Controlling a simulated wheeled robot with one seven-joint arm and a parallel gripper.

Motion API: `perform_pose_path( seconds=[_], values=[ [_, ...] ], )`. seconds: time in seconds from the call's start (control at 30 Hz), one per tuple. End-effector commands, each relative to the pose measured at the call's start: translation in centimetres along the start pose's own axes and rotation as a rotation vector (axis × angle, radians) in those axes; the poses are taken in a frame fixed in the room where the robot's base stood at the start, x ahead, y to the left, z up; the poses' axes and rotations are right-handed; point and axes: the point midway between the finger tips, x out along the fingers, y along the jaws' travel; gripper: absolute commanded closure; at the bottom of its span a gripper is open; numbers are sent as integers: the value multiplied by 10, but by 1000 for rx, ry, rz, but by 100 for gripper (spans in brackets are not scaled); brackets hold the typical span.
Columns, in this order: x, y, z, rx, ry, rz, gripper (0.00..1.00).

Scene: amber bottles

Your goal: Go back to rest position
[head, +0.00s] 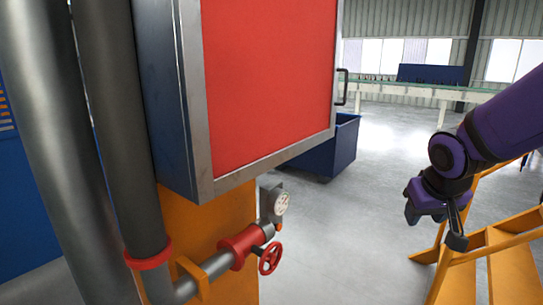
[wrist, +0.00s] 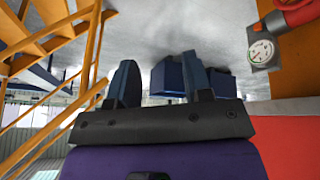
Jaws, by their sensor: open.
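My gripper (head: 437,222) is at the right of the head view, at the end of my purple arm. Its fingers are apart, with nothing held between them. In the wrist view, the two dark fingers of my gripper (wrist: 157,84) stand apart, with grey floor and a blue bin beyond them. No amber bottle shows in either view.
A red-panelled cabinet (head: 268,80) and pipes with a red valve wheel (head: 270,258) and gauge (head: 282,203) fill the left and centre. A blue bin (head: 325,155) stands behind. Yellow stairs (head: 510,262) lie beside my gripper. Open floor (head: 350,235) lies between.

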Motion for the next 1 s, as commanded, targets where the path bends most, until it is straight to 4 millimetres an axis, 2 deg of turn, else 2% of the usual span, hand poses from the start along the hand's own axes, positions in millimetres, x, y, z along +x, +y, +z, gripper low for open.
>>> perform_pose_path(
  seconds=[0.03, 0.2, 0.5, 0.73, 1.0],
  values=[
    [-17, 2, 4, 3, 10, 6, 54],
    [-62, 10, 26, 11, 14, 8, 54],
    [-130, 16, 75, 18, 23, -55, 54],
    [-156, 17, 103, 11, 23, -112, 54],
    [-160, 17, 108, 9, 22, -124, 54]
  ],
)
